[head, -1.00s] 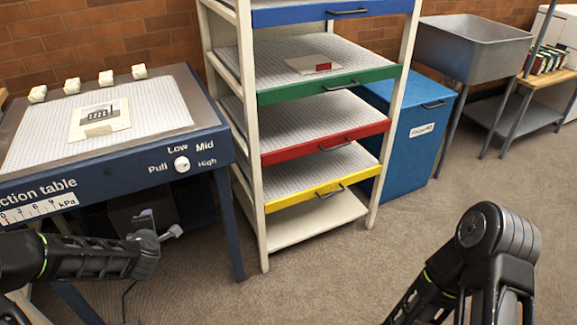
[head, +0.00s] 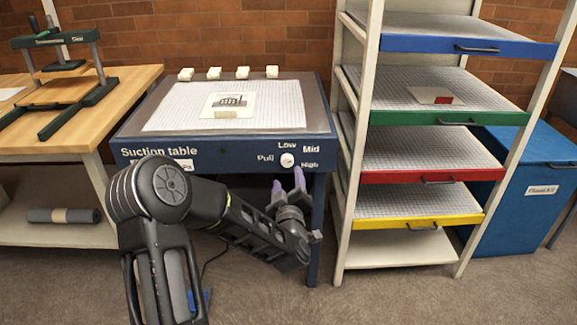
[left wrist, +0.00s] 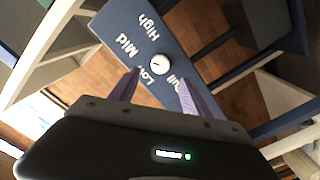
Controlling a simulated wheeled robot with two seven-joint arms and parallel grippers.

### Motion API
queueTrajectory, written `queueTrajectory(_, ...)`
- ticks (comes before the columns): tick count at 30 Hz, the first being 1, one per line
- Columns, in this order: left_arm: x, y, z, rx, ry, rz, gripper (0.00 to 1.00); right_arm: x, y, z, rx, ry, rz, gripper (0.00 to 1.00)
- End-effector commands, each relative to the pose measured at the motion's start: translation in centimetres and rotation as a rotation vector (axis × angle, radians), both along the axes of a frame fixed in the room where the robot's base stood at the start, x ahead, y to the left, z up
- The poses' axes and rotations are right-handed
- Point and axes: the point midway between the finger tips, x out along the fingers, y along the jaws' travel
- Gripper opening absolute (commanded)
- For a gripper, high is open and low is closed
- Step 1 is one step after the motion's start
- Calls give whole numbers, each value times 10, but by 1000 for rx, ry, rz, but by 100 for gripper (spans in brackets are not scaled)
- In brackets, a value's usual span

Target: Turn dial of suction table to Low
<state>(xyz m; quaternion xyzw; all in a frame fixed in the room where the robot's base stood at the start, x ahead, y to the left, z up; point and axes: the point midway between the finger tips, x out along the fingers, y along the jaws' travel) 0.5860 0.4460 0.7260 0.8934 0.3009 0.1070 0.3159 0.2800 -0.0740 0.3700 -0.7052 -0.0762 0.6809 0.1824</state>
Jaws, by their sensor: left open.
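The suction table (head: 230,145) stands at the centre, with a blue front panel. Its white round dial (head: 287,160) sits on the panel, among the labels Pull, Low, Mid and High. The dial also shows in the left wrist view (left wrist: 160,64); I cannot tell for sure which label it points at. My left gripper (head: 288,183) is open and empty, its purple fingertips just below the dial in the head view. In the left wrist view the fingers (left wrist: 160,90) stand apart on either side of the dial, apparently not touching it. My right gripper is out of view.
A sheet with a picture (head: 229,105) lies on the table top, and several small white blocks (head: 228,73) line its back edge. A rack with coloured drawers (head: 440,118) stands close on the right. A wooden bench (head: 95,130) with a press is on the left.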

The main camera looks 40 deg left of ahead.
Motion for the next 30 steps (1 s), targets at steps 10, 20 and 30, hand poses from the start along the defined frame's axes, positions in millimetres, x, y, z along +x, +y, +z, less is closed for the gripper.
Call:
queueTrajectory(10, 33, 26, -2, -4, -2, 3, 56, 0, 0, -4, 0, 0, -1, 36)
queueTrajectory(20, 60, 46, -1, -2, 1, 0, 56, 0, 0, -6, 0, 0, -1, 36)
queueTrajectory(30, 61, 46, 0, -1, 0, -1, 49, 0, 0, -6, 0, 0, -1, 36)
